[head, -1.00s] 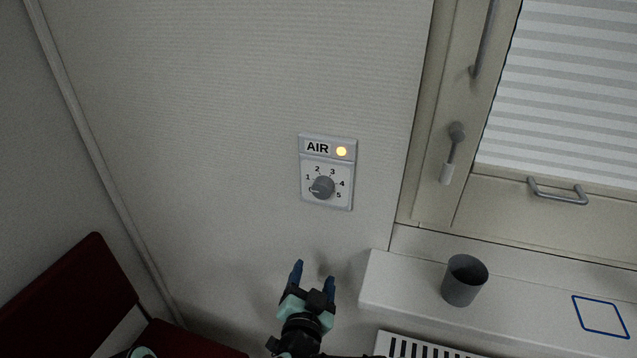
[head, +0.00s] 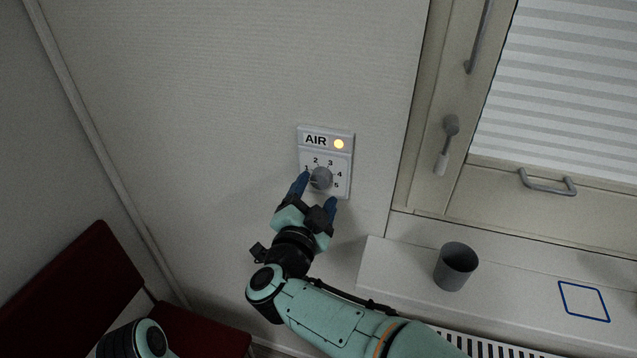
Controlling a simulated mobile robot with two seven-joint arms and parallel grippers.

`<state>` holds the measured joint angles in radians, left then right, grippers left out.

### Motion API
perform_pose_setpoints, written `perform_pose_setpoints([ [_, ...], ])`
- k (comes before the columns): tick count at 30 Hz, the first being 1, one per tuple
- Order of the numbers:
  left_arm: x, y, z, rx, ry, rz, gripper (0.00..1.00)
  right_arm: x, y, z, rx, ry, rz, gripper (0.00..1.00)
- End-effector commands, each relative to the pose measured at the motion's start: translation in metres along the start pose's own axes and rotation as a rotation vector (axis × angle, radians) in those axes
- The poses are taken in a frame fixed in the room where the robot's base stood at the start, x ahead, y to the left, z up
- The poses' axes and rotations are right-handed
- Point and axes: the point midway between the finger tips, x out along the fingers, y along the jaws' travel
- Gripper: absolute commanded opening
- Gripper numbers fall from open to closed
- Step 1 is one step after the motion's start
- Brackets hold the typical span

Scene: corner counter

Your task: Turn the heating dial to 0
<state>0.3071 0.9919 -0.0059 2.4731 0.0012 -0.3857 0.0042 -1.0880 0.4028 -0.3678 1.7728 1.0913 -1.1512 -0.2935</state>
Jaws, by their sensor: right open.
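A light grey wall panel (head: 345,168) is labelled AIR and has a lit yellow lamp. It carries a round grey dial (head: 321,177) with numbers around it. In the current view 1 to 5 show, and the left finger covers the spot of the 0. The dial's pale mark appears to point left, towards the 0 side. No dial labelled heating shows. My right gripper (head: 317,192) is open, its blue fingers at the dial's lower left and lower right. I cannot tell whether they touch it. My left gripper is not in view.
A grey cup (head: 456,267) stands on the white ledge (head: 400,272) at the right, beside a blue square outline (head: 584,301). A window with handles (head: 447,145) is at the upper right. A dark red seat (head: 75,285) is at the lower left. The wall around the panel is clear.

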Motion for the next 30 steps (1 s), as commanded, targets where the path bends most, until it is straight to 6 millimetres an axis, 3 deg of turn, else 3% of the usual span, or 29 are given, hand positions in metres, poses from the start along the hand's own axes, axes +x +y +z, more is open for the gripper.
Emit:
perform_pose_setpoints([
  [6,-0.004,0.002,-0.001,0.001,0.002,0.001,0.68,0.025,0.0,0.0,0.0,0.0,0.0,0.68],
  [17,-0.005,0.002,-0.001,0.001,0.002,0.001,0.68,0.029,0.0,0.0,0.0,-0.001,-0.001,0.68],
  [22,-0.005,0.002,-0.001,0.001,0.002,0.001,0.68,0.029,0.0,0.0,0.0,-0.001,-0.001,0.13],
  [30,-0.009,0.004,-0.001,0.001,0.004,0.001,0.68,0.029,-0.001,0.0,-0.02,-0.002,0.0,0.12],
])
